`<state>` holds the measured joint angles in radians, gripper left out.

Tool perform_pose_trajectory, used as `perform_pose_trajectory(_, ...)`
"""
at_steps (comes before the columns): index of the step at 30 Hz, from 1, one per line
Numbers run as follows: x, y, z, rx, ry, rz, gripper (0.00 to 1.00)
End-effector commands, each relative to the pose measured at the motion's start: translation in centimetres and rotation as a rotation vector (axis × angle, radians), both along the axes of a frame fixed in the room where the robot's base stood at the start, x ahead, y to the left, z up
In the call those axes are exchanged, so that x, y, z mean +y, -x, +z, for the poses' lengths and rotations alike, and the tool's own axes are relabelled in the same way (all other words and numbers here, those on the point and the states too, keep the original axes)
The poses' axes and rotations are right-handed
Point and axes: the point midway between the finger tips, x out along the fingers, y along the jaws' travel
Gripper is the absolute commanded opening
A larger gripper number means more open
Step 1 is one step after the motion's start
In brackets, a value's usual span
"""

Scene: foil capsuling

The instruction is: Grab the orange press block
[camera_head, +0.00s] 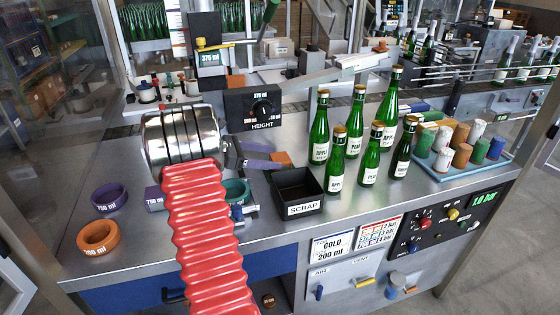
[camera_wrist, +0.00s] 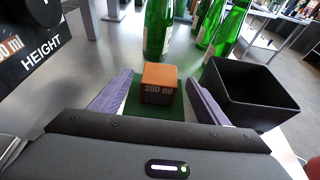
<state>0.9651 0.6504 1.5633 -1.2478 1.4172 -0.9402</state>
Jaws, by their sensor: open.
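The orange press block (camera_wrist: 158,84), marked "200 ml", sits on a small green pad (camera_wrist: 152,108) in the wrist view. My gripper (camera_wrist: 152,92) is open, with one purple finger to the left of the block and one to the right. Gaps show between the fingers and the block. In the head view the block (camera_head: 282,159) is a small orange piece just above the scrap bin, and my purple gripper fingers (camera_head: 262,156) reach toward it from the left. My red bellows-covered arm hides part of the bench there.
The black scrap bin (camera_head: 297,188) stands close by the block, on the right in the wrist view (camera_wrist: 255,92). Several green bottles (camera_head: 358,125) stand behind and right. The height dial box (camera_head: 262,106) is close at left. Orange (camera_head: 98,236) and purple (camera_head: 110,197) rings lie at far left.

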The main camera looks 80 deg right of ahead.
Motion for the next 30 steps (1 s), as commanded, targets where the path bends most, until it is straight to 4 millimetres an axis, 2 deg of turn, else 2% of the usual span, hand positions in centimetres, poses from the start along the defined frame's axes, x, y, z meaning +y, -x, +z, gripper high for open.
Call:
perform_pose_trajectory(10,-2.0,3.3,-1.6,0.001,0.000,-0.002,0.69)
perform_pose_trajectory(27,-2.1,3.5,-1.7,0.000,0.000,-0.001,0.69)
perform_pose_trajectory(30,-2.1,3.5,-1.7,0.000,0.000,-0.001,0.63)
